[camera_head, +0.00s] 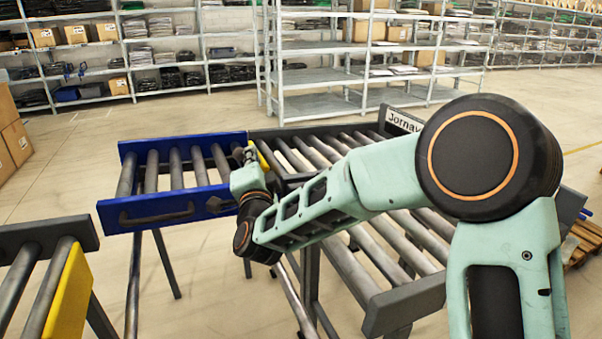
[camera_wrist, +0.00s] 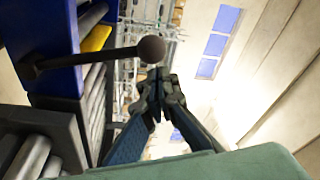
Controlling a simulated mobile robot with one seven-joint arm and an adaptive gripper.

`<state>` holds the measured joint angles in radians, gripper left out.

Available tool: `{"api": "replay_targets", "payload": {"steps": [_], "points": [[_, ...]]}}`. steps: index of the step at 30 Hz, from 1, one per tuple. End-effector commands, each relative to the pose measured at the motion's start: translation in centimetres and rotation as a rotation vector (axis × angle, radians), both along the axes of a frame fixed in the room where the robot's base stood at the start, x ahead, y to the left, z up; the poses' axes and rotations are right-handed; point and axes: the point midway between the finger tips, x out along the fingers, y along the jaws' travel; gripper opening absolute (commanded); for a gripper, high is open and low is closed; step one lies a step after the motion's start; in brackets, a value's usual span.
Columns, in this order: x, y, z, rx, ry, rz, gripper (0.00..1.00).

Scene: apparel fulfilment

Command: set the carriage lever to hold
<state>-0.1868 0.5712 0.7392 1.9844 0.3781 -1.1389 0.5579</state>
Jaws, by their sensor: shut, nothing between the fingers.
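The carriage is a short blue-sided roller section (camera_head: 160,217) at the left end of the grey conveyor; its blue side also shows in the wrist view (camera_wrist: 52,45). The lever (camera_wrist: 95,58) is a dark rod with a round brown knob (camera_wrist: 151,49), sticking out to the right from the carriage side in the wrist view. In the head view my gripper (camera_head: 249,153) is small, beside the carriage's right end.
A grey roller conveyor (camera_head: 405,300) runs under my arm, with a label plate (camera_head: 403,121) at its far end. Another roller section with a yellow end plate (camera_head: 68,300) stands front left. Shelving (camera_head: 318,105) stands behind. Open floor lies between.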

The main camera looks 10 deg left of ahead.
Motion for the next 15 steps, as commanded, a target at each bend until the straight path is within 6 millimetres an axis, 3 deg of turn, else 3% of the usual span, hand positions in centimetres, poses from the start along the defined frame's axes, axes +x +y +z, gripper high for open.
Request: {"api": "replay_targets", "payload": {"steps": [5, 15], "points": [[-1.1, 1.5, -0.7, -0.086, -0.066, 0.000, 0.00], [-2.1, 2.8, -0.9, -0.079, -0.059, 0.000, 0.00]]}}
